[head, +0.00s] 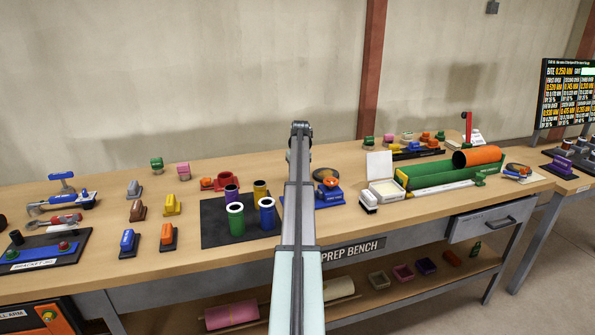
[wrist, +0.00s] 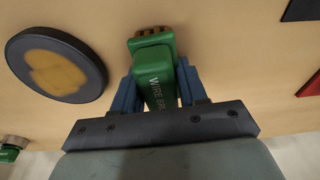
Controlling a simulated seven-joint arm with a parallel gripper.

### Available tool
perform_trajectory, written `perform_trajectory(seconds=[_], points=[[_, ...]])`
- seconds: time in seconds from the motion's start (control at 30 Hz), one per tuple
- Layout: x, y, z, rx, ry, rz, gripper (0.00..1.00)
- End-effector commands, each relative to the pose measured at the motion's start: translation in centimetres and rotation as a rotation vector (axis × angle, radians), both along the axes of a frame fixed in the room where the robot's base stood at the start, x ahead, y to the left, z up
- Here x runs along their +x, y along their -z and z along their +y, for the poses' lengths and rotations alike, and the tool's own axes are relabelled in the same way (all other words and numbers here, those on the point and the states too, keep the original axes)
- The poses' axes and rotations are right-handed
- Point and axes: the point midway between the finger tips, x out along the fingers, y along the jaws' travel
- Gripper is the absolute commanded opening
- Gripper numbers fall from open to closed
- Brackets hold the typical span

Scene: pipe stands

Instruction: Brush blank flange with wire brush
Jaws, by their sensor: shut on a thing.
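My gripper (wrist: 157,82) is shut on the green wire brush (wrist: 155,80); its blue fingers press on both sides of the lettered green body. The brown bristle end (wrist: 152,34) points away from the wrist. The blank flange (wrist: 57,64) is a dark round disc with a yellow-brown patch, to the left of the brush and apart from it in the wrist view. In the head view, what looks like the same disc (head: 326,174) is on the bench just right of my arm. The gripper and brush are hidden behind my arm there.
On the prep bench (head: 350,228), a blue block (head: 329,194) stands in front of the disc. A black mat (head: 215,212) with several upright pipes is left of my arm. A white open box (head: 383,180) and a green trough (head: 440,172) are right.

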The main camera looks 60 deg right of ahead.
Motion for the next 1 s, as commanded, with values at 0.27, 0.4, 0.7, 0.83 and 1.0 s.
perform_trajectory(seconds=[0.27,0.4,0.7,0.83,1.0], points=[[0.00,0.10,0.00,0.000,0.000,0.000,0.65],[0.00,0.11,0.00,0.000,0.000,0.000,0.72],[0.00,0.12,0.02,0.001,0.000,0.001,0.72],[0.00,0.18,0.02,0.001,0.000,0.001,0.72],[0.00,0.22,0.00,0.001,0.000,0.001,0.72]])
